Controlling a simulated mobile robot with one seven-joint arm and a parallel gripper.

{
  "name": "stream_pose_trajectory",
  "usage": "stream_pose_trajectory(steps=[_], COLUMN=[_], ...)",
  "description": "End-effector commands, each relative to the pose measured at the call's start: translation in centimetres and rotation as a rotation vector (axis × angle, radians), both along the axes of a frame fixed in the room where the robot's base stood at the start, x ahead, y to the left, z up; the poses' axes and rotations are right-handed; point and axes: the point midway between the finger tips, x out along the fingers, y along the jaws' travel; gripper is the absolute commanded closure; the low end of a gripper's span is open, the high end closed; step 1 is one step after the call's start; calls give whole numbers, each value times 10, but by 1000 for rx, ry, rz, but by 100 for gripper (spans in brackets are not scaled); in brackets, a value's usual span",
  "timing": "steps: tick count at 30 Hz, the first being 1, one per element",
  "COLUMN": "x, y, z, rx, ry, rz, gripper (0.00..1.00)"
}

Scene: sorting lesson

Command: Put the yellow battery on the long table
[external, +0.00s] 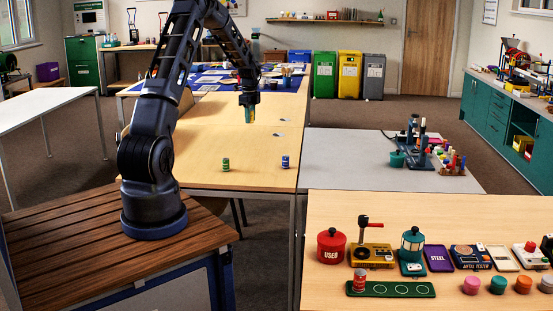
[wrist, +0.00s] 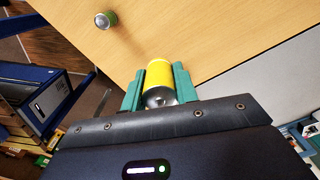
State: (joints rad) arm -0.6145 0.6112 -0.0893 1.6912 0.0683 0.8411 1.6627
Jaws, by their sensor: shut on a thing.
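The yellow battery (wrist: 158,75) is held between the two teal fingers of my gripper (wrist: 159,88) in the wrist view, its metal end facing the camera. In the external view my gripper (external: 249,114) points down over the long wooden table (external: 205,140), with a bit of yellow between its fingers. I cannot tell whether the battery touches the tabletop. The table also fills the upper part of the wrist view (wrist: 205,30).
A green battery (external: 226,164) and a blue battery (external: 285,161) stand on the near part of the table. Small pale tags (external: 284,119) lie near its right edge. A grey table (external: 350,160) adjoins on the right. The tabletop's middle is clear.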

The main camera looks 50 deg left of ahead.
Motion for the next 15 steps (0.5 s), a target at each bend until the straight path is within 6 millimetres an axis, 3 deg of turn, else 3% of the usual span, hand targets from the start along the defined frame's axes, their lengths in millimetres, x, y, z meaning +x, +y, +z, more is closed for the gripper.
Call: stream_pose_trajectory(steps=[7, 15], x=[0, 0], y=[0, -1], z=[-9, -63], rx=[-1, -2], ry=[2, 4], rz=[1, 1], gripper=[96, 96])
